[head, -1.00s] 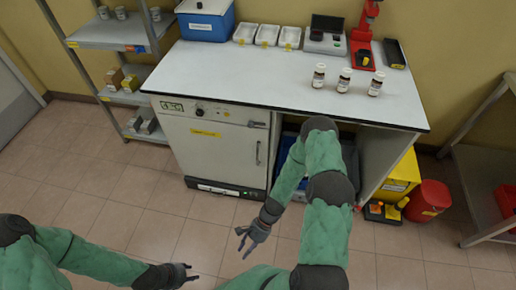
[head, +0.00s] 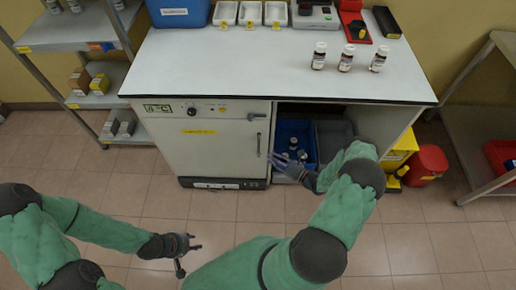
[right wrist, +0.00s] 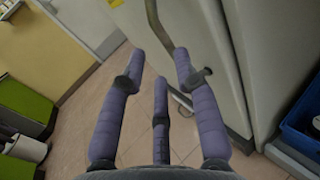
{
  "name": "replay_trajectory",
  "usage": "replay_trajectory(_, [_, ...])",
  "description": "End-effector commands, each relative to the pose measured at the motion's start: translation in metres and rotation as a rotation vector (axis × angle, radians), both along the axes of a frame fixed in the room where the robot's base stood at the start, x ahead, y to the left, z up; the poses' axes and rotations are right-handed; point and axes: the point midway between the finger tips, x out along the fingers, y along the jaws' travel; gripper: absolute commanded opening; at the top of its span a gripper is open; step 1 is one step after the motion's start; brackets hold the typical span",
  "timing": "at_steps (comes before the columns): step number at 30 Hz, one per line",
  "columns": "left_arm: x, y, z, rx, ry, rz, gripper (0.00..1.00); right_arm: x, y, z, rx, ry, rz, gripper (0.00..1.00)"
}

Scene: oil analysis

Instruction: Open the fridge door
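The white under-counter fridge has its door (head: 210,150) shut in the head view. Its vertical bar handle (head: 258,144) is at the door's right edge and also shows as a curved metal bar in the right wrist view (right wrist: 153,18). My right gripper (head: 275,160) is just right of the handle's lower part. In the right wrist view my right gripper (right wrist: 159,62) has its fingers spread, with the handle just beyond the fingertips and no clear contact. My left gripper (head: 188,254) is open and empty, low in front of the fridge.
The worktop (head: 240,70) above bears several bottles, trays and a blue box (head: 178,12). Right of the fridge, an open bay holds a blue crate (head: 308,160). A yellow bin (head: 398,155) and red bin (head: 428,165) stand further right. Floor before the fridge is free.

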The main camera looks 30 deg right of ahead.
Motion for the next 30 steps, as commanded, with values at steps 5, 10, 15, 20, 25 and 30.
replay_trajectory(5, [0.000, 0.000, -0.011, 0.000, 0.000, 0.000, 0.40, 0.030, 0.015, -0.002, -0.001, -0.001, 0.006, 0.31])
replay_trajectory(10, [0.000, 0.000, -0.018, 0.000, -0.001, 0.000, 0.40, 0.055, 0.027, -0.002, 0.000, 0.000, 0.006, 0.31])
replay_trajectory(15, [0.000, 0.000, -0.023, 0.000, -0.001, 0.000, 0.40, 0.073, 0.035, -0.001, -0.001, 0.000, 0.006, 0.31])
replay_trajectory(20, [0.000, 0.000, -0.024, 0.000, -0.001, 0.000, 0.40, 0.079, 0.037, 0.000, 0.000, 0.001, 0.003, 0.31])
replay_trajectory(25, [0.000, 0.000, -0.024, 0.000, -0.001, 0.000, 0.40, 0.080, 0.038, 0.000, 0.000, 0.001, 0.004, 0.31])
replay_trajectory(30, [0.000, 0.000, -0.024, 0.000, -0.001, 0.000, 0.40, 0.080, 0.038, 0.000, 0.000, 0.001, 0.004, 0.12])
